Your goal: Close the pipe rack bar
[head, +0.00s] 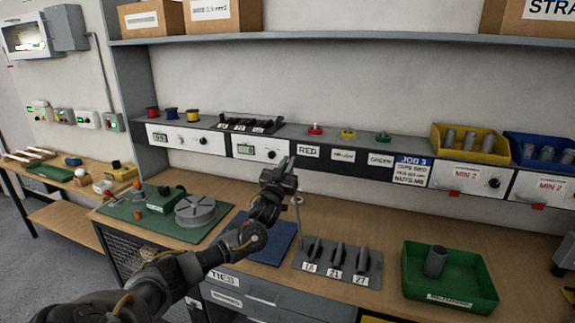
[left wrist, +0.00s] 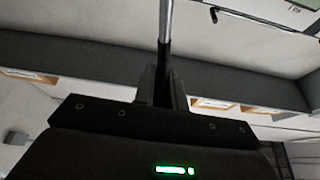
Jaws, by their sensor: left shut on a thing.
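My left gripper (head: 284,174) is raised above the workbench, in front of the grey control shelf. In the left wrist view, its fingers (left wrist: 163,88) are shut on a thin silver rod (left wrist: 165,20) with a dark lower part. In the head view a thin grey rod (head: 298,212) runs down from beside the gripper toward the bench. I cannot tell what its far end meets. I cannot clearly make out a pipe rack or its bar in either view. My right gripper is not in view.
A grey stand (head: 338,262) marked 18, 21 and 27 holds black-handled tools below right of the gripper. A green bin (head: 450,284) stands farther right. A blue mat (head: 262,238) and a grey reel (head: 196,211) lie left. An overhead shelf (head: 340,36) spans the wall.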

